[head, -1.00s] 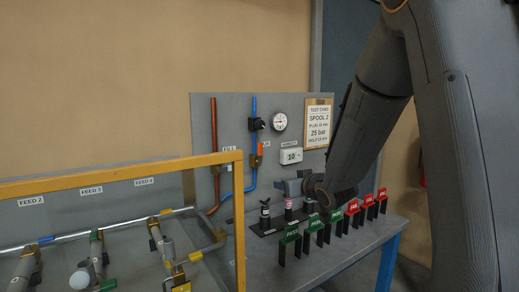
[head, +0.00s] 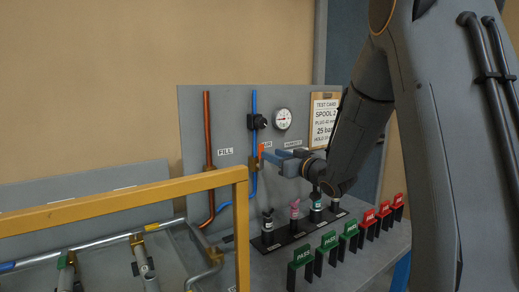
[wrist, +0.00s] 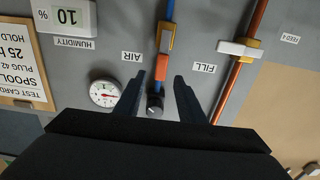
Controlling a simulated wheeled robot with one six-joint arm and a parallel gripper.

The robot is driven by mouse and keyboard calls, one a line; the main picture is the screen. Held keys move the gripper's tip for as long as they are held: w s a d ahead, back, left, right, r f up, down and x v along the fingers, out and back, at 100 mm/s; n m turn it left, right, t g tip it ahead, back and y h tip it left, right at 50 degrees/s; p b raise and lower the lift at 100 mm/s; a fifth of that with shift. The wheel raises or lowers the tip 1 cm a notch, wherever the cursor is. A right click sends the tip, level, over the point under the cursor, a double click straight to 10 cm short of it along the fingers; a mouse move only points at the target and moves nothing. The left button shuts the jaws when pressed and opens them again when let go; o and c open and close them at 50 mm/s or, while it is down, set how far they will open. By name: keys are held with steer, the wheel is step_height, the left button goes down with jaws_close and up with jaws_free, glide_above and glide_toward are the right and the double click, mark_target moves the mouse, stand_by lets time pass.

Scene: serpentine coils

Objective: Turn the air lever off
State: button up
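The orange air lever (head: 261,151) is on the blue air pipe (head: 254,105), above its brass valve (head: 253,168). In the wrist view, which is upside down, the lever (wrist: 162,67) lies in line with the pipe, between the brass valve and a black knob (wrist: 155,101). My gripper (wrist: 157,82) is open, with one finger on each side of the lever's end. In the head view my gripper (head: 272,157) is right by the lever and partly hides the AIR label. I cannot tell if either finger touches it.
The copper FILL pipe (head: 208,125) runs left of the air pipe. A round gauge (head: 283,119) and a test card (head: 324,120) are to the right. Below stand several green and red tags (head: 328,241) and small bottles. A yellow frame (head: 130,199) crosses the foreground left.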

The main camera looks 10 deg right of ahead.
mark_target(261, 150)
steer(key=shift+p+x, duration=1.1)
steer(key=shift+x, duration=2.8)
steer(key=shift+a, duration=0.1)
jaws_close()
